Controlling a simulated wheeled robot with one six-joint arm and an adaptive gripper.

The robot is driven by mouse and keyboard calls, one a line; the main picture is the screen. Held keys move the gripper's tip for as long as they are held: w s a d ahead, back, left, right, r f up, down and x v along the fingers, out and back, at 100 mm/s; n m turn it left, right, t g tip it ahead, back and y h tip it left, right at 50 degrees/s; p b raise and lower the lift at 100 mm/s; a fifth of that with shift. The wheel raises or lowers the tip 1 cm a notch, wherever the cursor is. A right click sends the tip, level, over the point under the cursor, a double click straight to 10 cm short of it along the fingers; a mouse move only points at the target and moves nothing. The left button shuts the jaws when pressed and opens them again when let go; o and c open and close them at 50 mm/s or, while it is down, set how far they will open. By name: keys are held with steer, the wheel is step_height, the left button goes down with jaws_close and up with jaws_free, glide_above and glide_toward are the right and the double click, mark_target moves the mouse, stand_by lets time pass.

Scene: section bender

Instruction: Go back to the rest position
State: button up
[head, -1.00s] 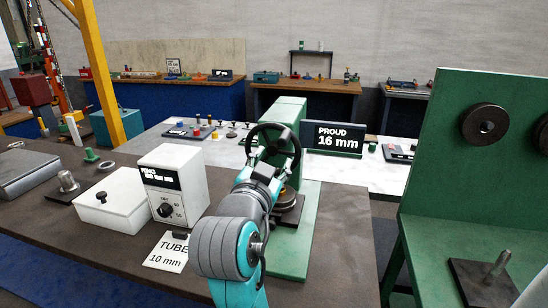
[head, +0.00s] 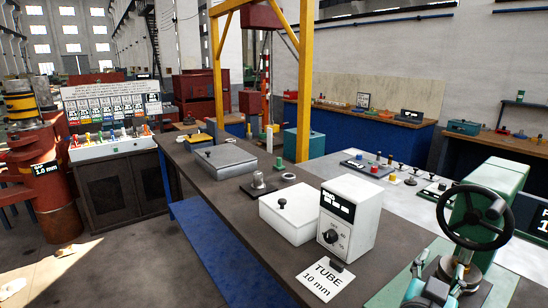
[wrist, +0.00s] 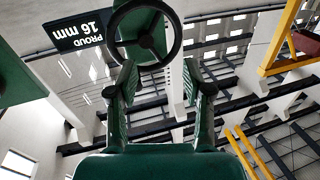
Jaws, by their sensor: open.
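My gripper (wrist: 160,78) shows in the wrist view with its two dark green fingers apart and nothing between them. Beyond the fingertips, the black handwheel (wrist: 143,30) is at the top of that view; whether it touches a finger cannot be told. In the head view, part of my arm shows at the lower right, below the handwheel (head: 495,209) of the green press (head: 505,180). The wrist view looks upward, with the PROUD 16 mm sign (wrist: 80,32) upside down at the upper left.
A dark bench (head: 235,205) carries a white lidded box (head: 296,212), a RING control box (head: 350,228) and a TUBE 10 mm card (head: 325,279). A yellow frame (head: 304,80) rises behind the bench.

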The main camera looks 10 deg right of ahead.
steer(key=s+a+f+n+t+y, duration=0.1)
steer(key=s+a+f+n+y, duration=0.25)
steer(key=f, duration=0.45)
steer(key=s+a+f+n+t+y, duration=0.1)
steer(key=s+a+f+n+y, duration=0.25)
steer(key=f, duration=0.35)
steer(key=s+a+f+n+t+y, duration=0.1)
steer(key=s+a+f+n+y, duration=0.25)
steer(key=f, duration=0.45)
steer(key=s+a+f+y, duration=0.1)
steer(key=s+a+f, duration=0.1)
steer(key=s, duration=1)
steer(key=s+a+f+y, duration=0.2)
steer(key=s+a, duration=0.1)
steer(key=s, duration=1)
steer(key=shift+a+g, duration=0.15)
steer(key=shift+g, duration=0.25)
steer(key=shift+w, duration=0.1)
